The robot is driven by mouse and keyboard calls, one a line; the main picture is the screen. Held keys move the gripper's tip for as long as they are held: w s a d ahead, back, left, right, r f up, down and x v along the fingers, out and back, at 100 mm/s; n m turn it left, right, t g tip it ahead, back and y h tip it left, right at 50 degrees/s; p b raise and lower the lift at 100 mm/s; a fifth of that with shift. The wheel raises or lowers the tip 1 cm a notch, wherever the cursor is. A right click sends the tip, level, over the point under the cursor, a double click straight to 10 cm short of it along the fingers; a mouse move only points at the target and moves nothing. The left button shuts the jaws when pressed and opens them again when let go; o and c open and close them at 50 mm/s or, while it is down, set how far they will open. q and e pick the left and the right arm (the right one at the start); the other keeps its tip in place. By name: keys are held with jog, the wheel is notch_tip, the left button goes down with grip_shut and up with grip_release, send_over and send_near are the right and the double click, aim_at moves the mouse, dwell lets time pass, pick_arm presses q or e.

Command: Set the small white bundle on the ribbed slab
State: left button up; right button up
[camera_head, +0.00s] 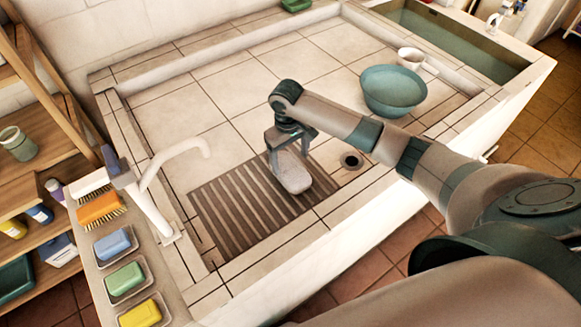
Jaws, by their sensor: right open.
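The small white bundle (294,180) is a pale, rounded, elongated piece at the right end of the ribbed slab (235,214). It appears to rest on the slab's ribs, close to its right edge. The slab is brown with parallel grooves and lies flat in the tiled basin. My right gripper (290,160) points down over the bundle's far end, with its jaws open around or just above it. I cannot tell whether a finger touches the bundle. My left gripper is out of view.
A drain hole (352,161) lies right of the slab, and a teal bowl (392,90) stands farther right. A white faucet (158,190) rises at the left rim beside soap dishes and an orange brush (100,208). The tiles behind the slab are clear.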

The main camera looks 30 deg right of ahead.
aim_at(289, 168)
jog(key=shift+a+r+b, duration=0.1)
jog(key=shift+r+b, duration=0.25)
jog(key=shift+r, duration=2.35)
